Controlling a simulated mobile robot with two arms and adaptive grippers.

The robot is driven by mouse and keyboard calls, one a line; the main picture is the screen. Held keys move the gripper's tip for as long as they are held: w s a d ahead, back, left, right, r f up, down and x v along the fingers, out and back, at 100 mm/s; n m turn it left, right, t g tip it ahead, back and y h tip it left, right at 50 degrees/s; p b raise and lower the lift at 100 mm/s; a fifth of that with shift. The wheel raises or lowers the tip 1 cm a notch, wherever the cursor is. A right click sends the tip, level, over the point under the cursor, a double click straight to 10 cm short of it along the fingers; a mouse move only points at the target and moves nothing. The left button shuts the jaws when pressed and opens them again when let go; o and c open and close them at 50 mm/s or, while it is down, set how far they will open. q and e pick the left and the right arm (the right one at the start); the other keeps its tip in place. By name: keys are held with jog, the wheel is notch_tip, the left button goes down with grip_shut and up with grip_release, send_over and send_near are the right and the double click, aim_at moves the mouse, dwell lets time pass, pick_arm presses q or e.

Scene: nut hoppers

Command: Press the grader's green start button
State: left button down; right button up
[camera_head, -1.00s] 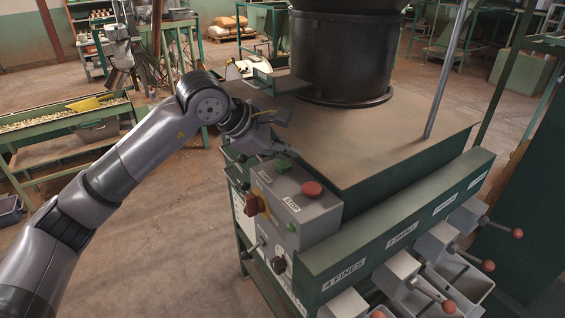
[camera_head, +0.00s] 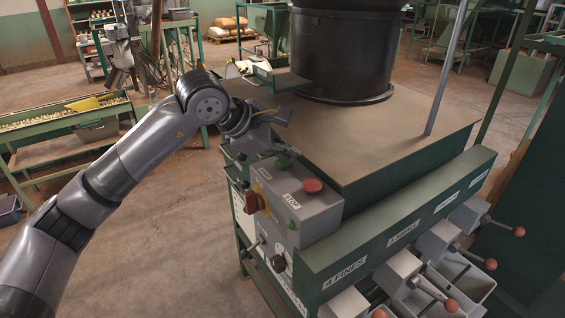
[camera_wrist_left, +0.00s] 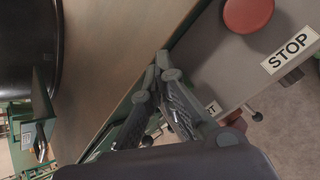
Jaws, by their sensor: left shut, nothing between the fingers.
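The grader's grey control box (camera_head: 318,212) sits at the corner of the green machine. The green start button (camera_head: 284,165) is on its top, left of the red stop button (camera_head: 312,186). My left gripper (camera_head: 285,153) is shut and empty, with its fingertips right at the green button; I cannot tell whether they touch. In the left wrist view the shut fingertips (camera_wrist_left: 161,58) are over the box edge. My right gripper is out of view.
A red rotary switch (camera_head: 253,203) and a small green lamp or button (camera_head: 292,224) are on the box's front. A black drum (camera_head: 342,60) stands on the brown machine top (camera_head: 375,140). Several red-knobbed levers line the right front.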

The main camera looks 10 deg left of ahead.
aim_at(285, 163)
pick_arm(q)
jog(key=shift+f, duration=0.15)
dwell(0.5)
jog(key=shift+r, duration=0.6)
jog(key=shift+r, duration=0.1)
notch_tip(285, 163, up, 6)
jog(key=p, duration=0.3)
dwell(0.3)
